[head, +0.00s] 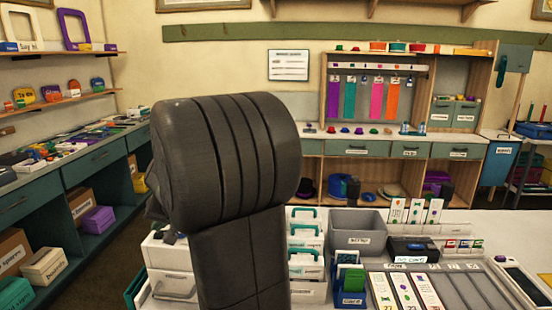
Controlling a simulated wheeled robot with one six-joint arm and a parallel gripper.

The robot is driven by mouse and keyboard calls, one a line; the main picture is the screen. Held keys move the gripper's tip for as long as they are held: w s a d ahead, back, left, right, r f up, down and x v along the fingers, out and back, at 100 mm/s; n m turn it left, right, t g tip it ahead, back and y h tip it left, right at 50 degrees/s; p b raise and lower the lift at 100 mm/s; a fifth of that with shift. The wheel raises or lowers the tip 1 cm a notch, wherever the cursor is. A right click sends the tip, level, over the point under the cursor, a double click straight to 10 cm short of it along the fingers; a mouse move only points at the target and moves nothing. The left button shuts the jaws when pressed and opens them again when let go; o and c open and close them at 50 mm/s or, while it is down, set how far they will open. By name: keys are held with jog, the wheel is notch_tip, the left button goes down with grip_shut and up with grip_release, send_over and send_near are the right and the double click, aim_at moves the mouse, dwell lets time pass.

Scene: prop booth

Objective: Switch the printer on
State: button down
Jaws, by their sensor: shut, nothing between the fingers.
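A small dark box (408,246) with a blue patch on top and a white label at its front stands on the white table (490,225) at the right. It may be the printer, but I cannot be sure, and no power switch can be made out. My own dark arm fills the middle of the head view and hides part of the table behind it. My gripper is not in view.
A grey bin (357,236) stands left of the dark box. A divided tray (440,290) with cards lies in front, beside a tablet-like device (528,284). White drawer units (172,268) flank my arm. Shelves line the left and back walls.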

aim_at(161, 234)
jog(key=shift+f, duration=0.1)
dwell(0.3)
jog(key=shift+f+b, duration=0.4)
jog(key=shift+b, duration=0.1)
jog(key=shift+r, duration=0.35)
jog(key=shift+r+p, duration=2.3)
jog(key=shift+r, duration=0.75)
